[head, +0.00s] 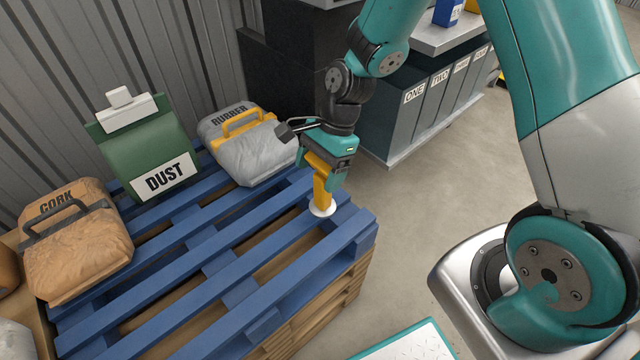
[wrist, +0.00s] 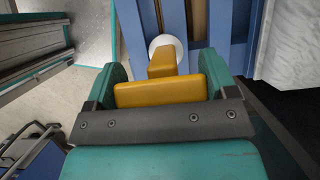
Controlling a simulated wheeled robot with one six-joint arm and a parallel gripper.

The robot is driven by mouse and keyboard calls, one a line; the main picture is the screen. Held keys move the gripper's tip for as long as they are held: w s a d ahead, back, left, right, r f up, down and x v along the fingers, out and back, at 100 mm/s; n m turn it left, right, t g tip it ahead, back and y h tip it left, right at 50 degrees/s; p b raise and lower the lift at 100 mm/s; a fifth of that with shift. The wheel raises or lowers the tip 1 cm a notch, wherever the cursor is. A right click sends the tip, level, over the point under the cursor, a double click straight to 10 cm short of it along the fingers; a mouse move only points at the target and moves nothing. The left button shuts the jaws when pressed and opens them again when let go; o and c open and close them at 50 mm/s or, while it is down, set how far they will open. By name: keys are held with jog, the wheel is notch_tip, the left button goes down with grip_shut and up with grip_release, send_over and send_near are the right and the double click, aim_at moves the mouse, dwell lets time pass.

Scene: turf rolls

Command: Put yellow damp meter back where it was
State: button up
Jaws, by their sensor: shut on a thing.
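My gripper (head: 324,176) is shut on the yellow damp meter (head: 322,188), which hangs upright below the fingers. The meter's lower end is over a white round disc (head: 322,208) at the near right corner of the blue pallet (head: 262,246). I cannot tell whether the meter touches the disc or the disc is part of it. In the wrist view the meter (wrist: 160,92) sits between the teal fingers, and the white disc (wrist: 167,47) shows beyond its far end.
On the pallet stand a grey RUBBER bag (head: 250,155), a green DUST bag (head: 150,160) and a brown CORK bag (head: 75,245). Several labelled grey bins (head: 420,115) stand behind, under a metal counter (head: 430,40). The pallet's middle slats are bare.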

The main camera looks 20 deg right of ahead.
jog(key=shift+f+b, duration=0.4)
jog(key=shift+f, duration=1.6)
jog(key=o, duration=1.5)
jog(key=shift+f, duration=0.1)
jog(key=shift+c, duration=0.2)
jog(key=p+v, duration=0.3)
jog(key=v, duration=0.9)
notch_tip(320, 180, up, 11)
jog(key=n, duration=1.1)
send_over(322, 175)
jog(key=s+a, duration=0.2)
jog(key=s, duration=0.5)
jog(key=s+a+r+n, duration=0.1)
jog(key=s+r+n, duration=0.1)
jog(key=s+n, duration=0.3)
jog(key=s+a+r+n+t, duration=0.1)
jog(key=s+r+n, duration=0.2)
jog(key=s+n, duration=0.2)
jog(key=shift+s+r+n, duration=0.3)
jog(key=shift+s+r, duration=0.05)
jog(key=shift+s, duration=0.3)
jog(key=shift+a, duration=0.1)
